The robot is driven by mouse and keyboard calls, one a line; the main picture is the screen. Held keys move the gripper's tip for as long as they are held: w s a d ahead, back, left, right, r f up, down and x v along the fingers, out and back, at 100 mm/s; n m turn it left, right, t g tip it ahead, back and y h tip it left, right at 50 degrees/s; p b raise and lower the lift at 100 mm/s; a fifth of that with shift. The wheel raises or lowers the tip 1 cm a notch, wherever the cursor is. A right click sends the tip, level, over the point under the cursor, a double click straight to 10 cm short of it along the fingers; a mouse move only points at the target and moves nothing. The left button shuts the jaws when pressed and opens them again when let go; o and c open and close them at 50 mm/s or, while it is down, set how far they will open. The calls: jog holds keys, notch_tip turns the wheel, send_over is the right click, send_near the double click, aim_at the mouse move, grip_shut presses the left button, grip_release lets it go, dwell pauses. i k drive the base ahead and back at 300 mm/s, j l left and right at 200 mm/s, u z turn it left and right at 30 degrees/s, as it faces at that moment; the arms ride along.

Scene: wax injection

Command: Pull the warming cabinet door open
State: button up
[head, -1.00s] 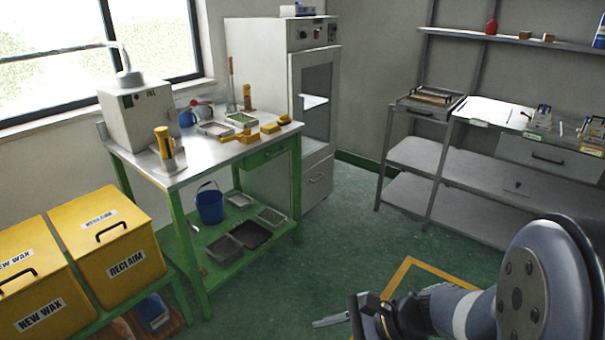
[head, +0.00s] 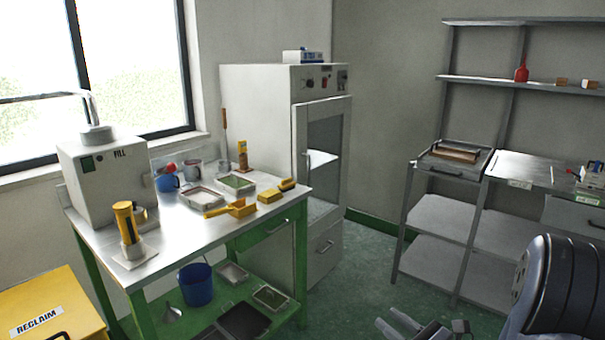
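The warming cabinet (head: 255,110) is a tall pale unit in the corner, behind the green-legged bench. A vertical handle (head: 307,166) is on the door's left edge. Knobs and a red switch are on the panel above, and a drawer is below. My gripper (head: 391,327) is at the bottom of the head view, low and well short of the cabinet. Its two fingers are apart, with nothing seen between them. The frame edge cuts off part of it.
The bench (head: 182,243) stands left of the cabinet, its corner close to the door's handle side. It carries a white filler box (head: 105,185), yellow scoops and trays. Shelving (head: 435,215) stands at the right. Green floor (head: 375,265) is clear between them.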

aim_at(301, 113)
jog(key=i+l+u, duration=0.1)
jog(key=i, duration=2.5)
